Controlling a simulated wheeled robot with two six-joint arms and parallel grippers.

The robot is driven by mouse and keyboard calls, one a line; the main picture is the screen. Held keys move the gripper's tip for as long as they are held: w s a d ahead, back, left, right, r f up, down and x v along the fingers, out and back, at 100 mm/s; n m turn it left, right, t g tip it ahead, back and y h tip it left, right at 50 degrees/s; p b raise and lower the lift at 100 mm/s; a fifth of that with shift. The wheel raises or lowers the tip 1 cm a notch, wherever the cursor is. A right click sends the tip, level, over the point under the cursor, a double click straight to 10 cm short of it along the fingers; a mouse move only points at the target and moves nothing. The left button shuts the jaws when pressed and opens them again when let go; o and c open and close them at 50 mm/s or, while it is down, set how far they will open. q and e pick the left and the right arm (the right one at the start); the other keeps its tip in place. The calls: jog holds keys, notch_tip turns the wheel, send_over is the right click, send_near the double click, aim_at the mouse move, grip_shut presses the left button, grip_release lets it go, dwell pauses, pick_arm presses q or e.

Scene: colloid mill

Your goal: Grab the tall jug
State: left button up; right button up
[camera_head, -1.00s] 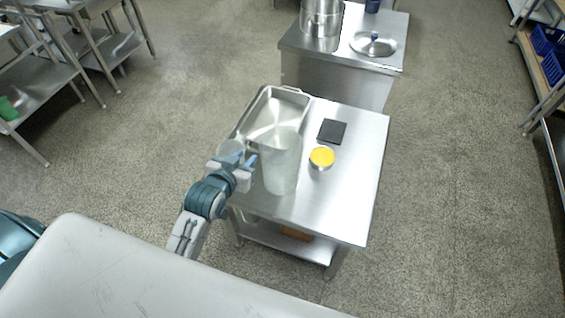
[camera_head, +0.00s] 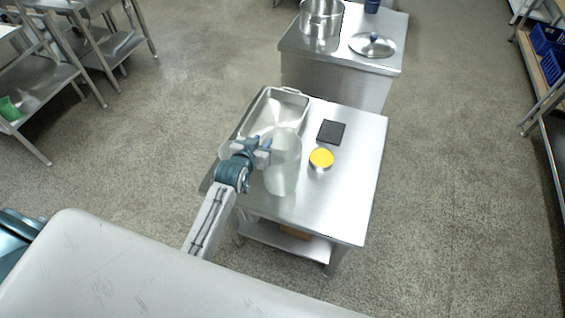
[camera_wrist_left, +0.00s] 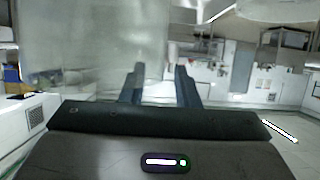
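The tall jug (camera_head: 284,168) is translucent and pale, and stands upright near the left side of the steel table (camera_head: 345,205). My left gripper (camera_head: 265,146) is at the jug's upper left side. In the left wrist view the jug (camera_wrist_left: 95,45) is a large, blurred shape at upper left, behind the left finger. The two fingers of the left gripper (camera_wrist_left: 160,86) stand apart with a gap between them. Whether they touch the jug, or have its handle between them, I cannot tell. My right gripper is out of view.
A metal tray (camera_head: 262,112) lies behind the jug. A yellow-topped round container (camera_head: 321,158) and a black square (camera_head: 331,132) are to its right. A pale container (camera_head: 224,151) is partly hidden behind my left wrist. The table's right front is clear.

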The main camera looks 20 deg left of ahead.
pick_arm(q)
jog(key=shift+s, duration=0.1)
grip_shut()
jog(key=shift+s+f, duration=0.1)
jog(key=shift+f, duration=0.05)
dwell(1.2)
